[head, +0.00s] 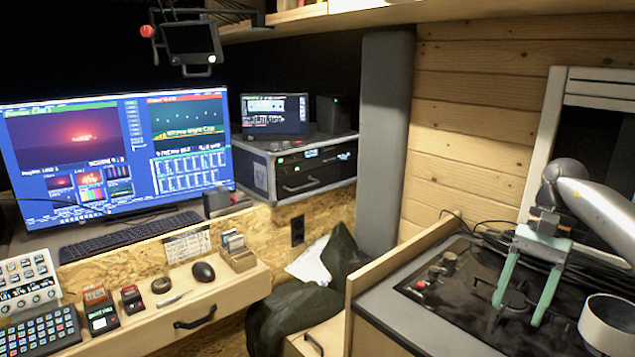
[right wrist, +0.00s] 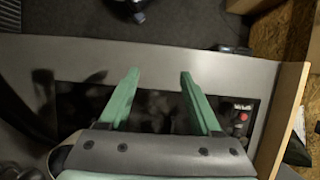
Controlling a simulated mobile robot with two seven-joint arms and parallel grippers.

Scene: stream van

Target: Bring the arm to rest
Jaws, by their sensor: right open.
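My right gripper (head: 519,309) comes in from the right edge of the head view on a pale, rounded arm. Its two green fingers point down over the black hob (head: 450,283). They are spread apart with nothing between them. In the right wrist view the green fingers of my right gripper (right wrist: 158,75) are also apart and empty, above the dark hob panel (right wrist: 155,105) and the grey worktop (right wrist: 215,68). I cannot tell the exact height above the hob. My left gripper does not show in either view.
A pot (head: 607,322) stands at the lower right, close to the gripper. Black cables (head: 490,235) lie behind the hob. A wooden edge board (head: 400,262) borders the worktop on the left. Farther left are a large monitor (head: 190,190), a keyboard (head: 130,232) and a drawer unit (head: 160,318).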

